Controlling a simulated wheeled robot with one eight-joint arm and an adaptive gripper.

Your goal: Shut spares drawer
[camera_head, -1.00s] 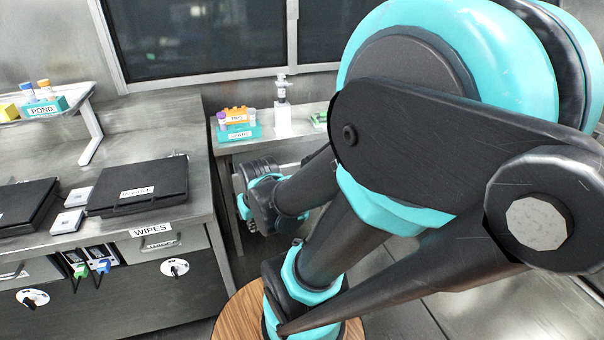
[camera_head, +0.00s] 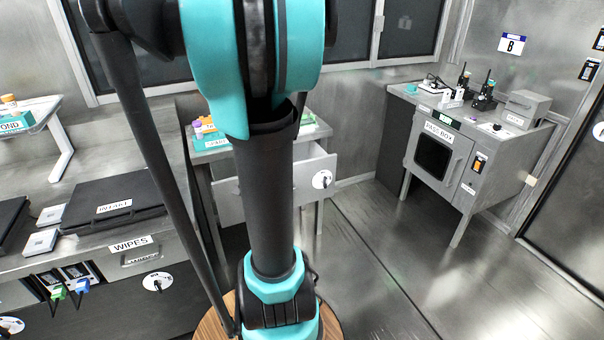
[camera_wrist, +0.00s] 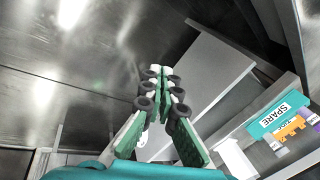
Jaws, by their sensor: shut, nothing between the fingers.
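The drawer (camera_head: 314,195) under the small back bench is pulled out, its pale front showing either side of my arm. A round white sticker with a dark mark is on its right part; no name on the front is readable. My gripper is hidden behind my arm in the head view. In the wrist view my gripper (camera_wrist: 160,82) has its green fingers together and empty. They overlap a pale panel (camera_wrist: 205,72), which seems to be part of the drawer. I cannot tell whether they touch it.
A teal rack labelled SPARE (camera_wrist: 277,114) stands on the bench. A long counter with a black INTAKE case (camera_head: 117,205) and a WIPES label is at left. A pass box (camera_head: 437,150) stands at back right. The floor (camera_head: 400,255) between is clear.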

